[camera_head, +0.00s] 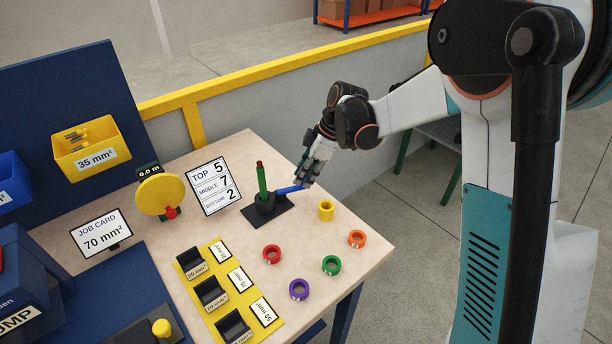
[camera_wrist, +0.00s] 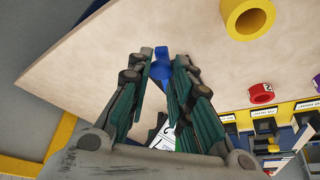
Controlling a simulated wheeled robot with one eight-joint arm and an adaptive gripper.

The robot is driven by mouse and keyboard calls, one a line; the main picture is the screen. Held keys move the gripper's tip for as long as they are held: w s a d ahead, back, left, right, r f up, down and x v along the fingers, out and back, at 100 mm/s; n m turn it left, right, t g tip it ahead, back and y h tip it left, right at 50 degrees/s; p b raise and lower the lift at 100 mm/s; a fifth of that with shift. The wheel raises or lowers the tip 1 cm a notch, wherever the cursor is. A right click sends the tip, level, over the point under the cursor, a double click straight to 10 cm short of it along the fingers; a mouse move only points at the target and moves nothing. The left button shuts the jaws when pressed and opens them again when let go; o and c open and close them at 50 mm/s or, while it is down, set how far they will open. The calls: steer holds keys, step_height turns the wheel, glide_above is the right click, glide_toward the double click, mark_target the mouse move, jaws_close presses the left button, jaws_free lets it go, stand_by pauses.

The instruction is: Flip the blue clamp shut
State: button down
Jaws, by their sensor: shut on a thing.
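The blue clamp (camera_head: 290,189) is a short blue lever on the right side of a black stand (camera_head: 265,211) near the table's back right edge. It sticks out sideways, tilted slightly up toward my gripper. My gripper (camera_head: 305,183) is shut on its outer end. In the wrist view the blue clamp (camera_wrist: 161,62) shows between my gripper's fingertips (camera_wrist: 162,58). A green rod with a red-brown tip (camera_head: 262,178) stands upright in the stand. The clamp's hinge is too small to make out.
Yellow (camera_head: 326,210), orange (camera_head: 357,238), red (camera_head: 272,254), green (camera_head: 331,265) and purple (camera_head: 299,290) rings lie on the table in front. A number card (camera_head: 215,185) stands left of the stand. A yellow rail (camera_head: 290,72) runs behind.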

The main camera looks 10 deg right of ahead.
steer(key=shift+w, duration=0.1)
stand_by(0.4)
steer(key=c, duration=1.4)
jaws_free()
steer(key=v, duration=1.2)
steer(key=shift+w+a, duration=0.1)
